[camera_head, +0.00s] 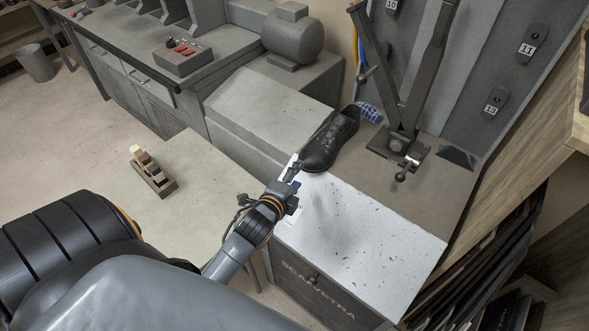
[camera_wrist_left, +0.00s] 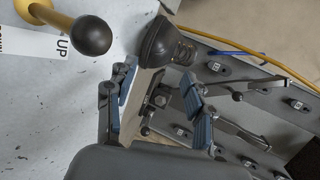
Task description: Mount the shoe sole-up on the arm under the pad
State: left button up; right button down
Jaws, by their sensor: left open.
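The black lace-up shoe (camera_head: 330,142) rests on the machine top, laces up, with its toe toward the front left. My left gripper (camera_head: 292,172) is just left of the toe in the head view, open and apparently empty; contact cannot be told. In the left wrist view its blue-padded fingers (camera_wrist_left: 160,90) are spread, with the shoe's dark toe (camera_wrist_left: 160,42) beyond them. A dark metal stand with a V of two bars (camera_head: 403,110) rises behind the shoe. I cannot tell which part is the pad. My right gripper is not in view.
A black ball knob on a yellow lever (camera_wrist_left: 92,35) is close by in the left wrist view, beside a label reading UP. A blue checked cloth (camera_head: 370,112) lies behind the shoe. The pale front panel (camera_head: 365,235) is clear. A wooden block item (camera_head: 150,170) stands on the left table.

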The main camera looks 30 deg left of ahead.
aim_at(307, 163)
pick_arm(q)
jog(key=b+x, duration=0.3)
jog(key=x, duration=0.4)
jog(key=shift+b+x, duration=0.45)
jog(key=shift+x, duration=0.7)
grip_shut()
jog(key=shift+r, duration=0.1)
notch_tip(307, 163, up, 3)
jog(key=p, duration=0.4)
